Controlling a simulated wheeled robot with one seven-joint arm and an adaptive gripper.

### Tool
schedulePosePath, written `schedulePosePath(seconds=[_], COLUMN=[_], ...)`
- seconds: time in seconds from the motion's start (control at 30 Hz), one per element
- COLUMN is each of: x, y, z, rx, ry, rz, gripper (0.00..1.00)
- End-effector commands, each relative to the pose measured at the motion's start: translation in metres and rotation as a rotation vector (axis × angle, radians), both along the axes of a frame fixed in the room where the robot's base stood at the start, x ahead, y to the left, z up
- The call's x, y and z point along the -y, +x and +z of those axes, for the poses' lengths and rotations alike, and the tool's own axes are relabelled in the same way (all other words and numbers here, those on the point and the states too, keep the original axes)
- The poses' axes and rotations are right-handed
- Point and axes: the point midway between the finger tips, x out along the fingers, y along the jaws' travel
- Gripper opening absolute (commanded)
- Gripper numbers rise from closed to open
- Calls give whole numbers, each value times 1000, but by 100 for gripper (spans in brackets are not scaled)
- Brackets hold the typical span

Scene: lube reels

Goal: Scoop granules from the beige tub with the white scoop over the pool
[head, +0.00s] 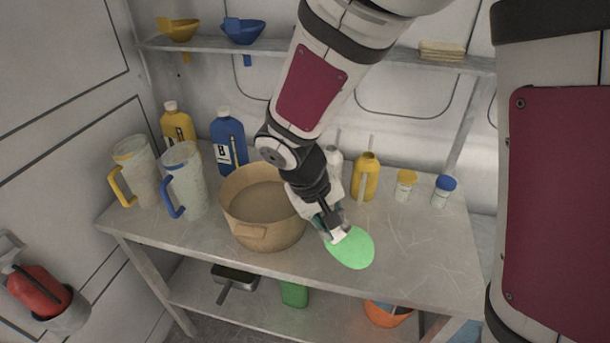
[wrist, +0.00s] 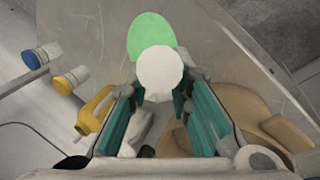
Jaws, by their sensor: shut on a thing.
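The beige tub (head: 262,238) stands on the bench, tan inside; its rim and side show at the right in the wrist view (wrist: 262,100). The green pool (head: 352,252) is a flat patch on the bench to the tub's right; it is at the top in the wrist view (wrist: 150,32). My gripper (head: 335,229) is shut on the white scoop (wrist: 160,72), whose pale round part partly covers the pool in the wrist view. In the head view the gripper hides most of the scoop. I cannot tell whether it holds granules.
Two jugs (head: 183,178) and blue and yellow bottles (head: 228,145) stand left of and behind the tub. A yellow oil can (head: 366,178) and two small jars (head: 405,186) stand behind the pool. Bare bench lies right of the pool.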

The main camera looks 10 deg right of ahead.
Motion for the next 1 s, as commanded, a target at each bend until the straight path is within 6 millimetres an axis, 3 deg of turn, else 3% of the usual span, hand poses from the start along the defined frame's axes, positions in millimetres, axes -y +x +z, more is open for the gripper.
schedulePosePath(seconds=[0.63,1.0], x=[44,75], y=[11,17], z=[11,4], rx=[-64,-113], ry=[371,598], rz=[-10,-13], gripper=[0,0])
